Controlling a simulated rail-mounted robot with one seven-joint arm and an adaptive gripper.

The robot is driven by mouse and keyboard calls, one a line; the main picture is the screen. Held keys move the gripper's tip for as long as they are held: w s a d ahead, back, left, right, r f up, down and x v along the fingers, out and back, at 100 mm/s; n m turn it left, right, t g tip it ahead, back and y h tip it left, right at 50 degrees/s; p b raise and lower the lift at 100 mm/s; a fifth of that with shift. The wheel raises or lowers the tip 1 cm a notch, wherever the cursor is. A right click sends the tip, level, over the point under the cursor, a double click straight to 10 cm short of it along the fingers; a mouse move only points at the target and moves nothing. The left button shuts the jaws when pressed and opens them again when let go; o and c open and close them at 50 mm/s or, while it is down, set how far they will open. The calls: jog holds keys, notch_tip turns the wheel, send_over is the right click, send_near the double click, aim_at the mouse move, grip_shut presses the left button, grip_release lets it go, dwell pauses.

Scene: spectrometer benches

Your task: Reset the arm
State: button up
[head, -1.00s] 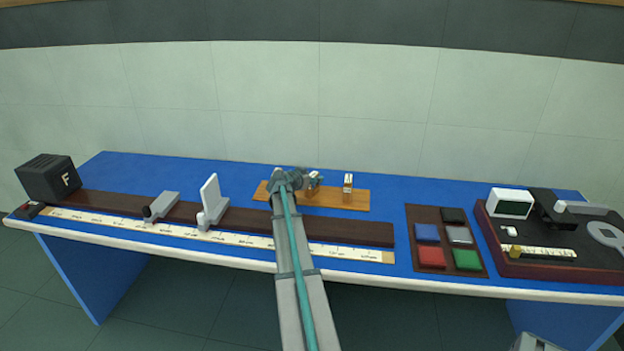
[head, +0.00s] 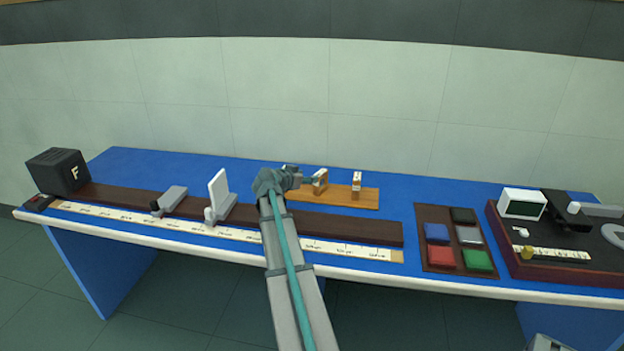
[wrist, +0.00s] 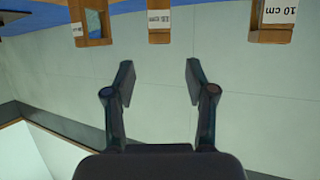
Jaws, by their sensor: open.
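My arm (head: 285,250) reaches up over the front edge of the blue bench in the head view, with its wrist end by the wooden holder board (head: 345,195). My gripper shows in the wrist view (wrist: 160,85) with its two fingers spread apart and nothing between them. Several wooden blocks with white labels stand beyond the fingertips at the top of that view, one marked 10 cm (wrist: 277,15). In the head view the gripper's fingers are too small and partly hidden to make out.
The dark rail (head: 350,226) carries a grey mount (head: 172,198) and a white plate (head: 219,192). A tray with coloured blocks (head: 428,212) and a device with a screen (head: 522,204) are at the right.

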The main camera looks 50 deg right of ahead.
jog(key=shift+a+r, duration=0.25)
jog(key=shift+a, duration=0.25)
